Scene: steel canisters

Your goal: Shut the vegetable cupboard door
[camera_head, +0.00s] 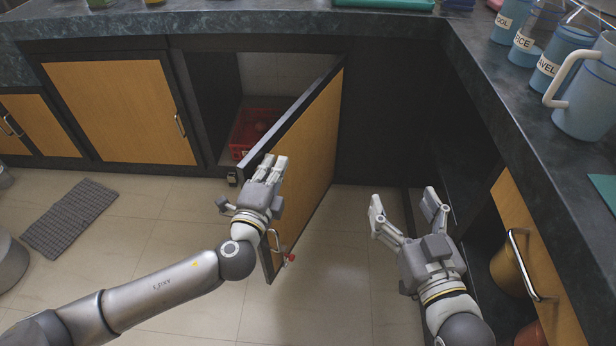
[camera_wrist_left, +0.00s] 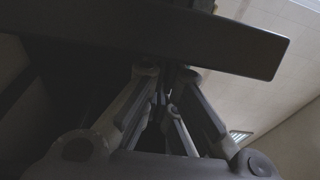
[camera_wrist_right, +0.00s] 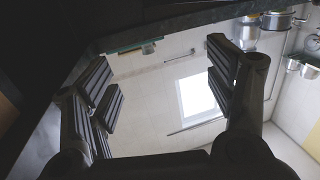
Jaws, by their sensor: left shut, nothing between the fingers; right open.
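The cupboard door (camera_head: 312,150) stands wide open, swung out toward me, with a wooden face and a dark edge. Its metal handle (camera_head: 276,241) is low on the wooden face. Inside the open cupboard a red crate (camera_head: 243,133) shows, partly hidden by the door. My left gripper (camera_head: 272,168) is shut and empty, in front of the door near its upper edge; I cannot tell whether it touches. In the left wrist view a dark slab edge (camera_wrist_left: 200,40) crosses just beyond the fingers. My right gripper (camera_head: 404,203) is open and empty, right of the door.
A dark counter (camera_head: 250,24) runs above the cupboards and turns along the right, holding labelled blue canisters (camera_head: 563,57) and a blue jug (camera_head: 588,95). Another open wooden door (camera_head: 540,255) is at the lower right. A grey mat (camera_head: 70,218) lies on the tiled floor at left.

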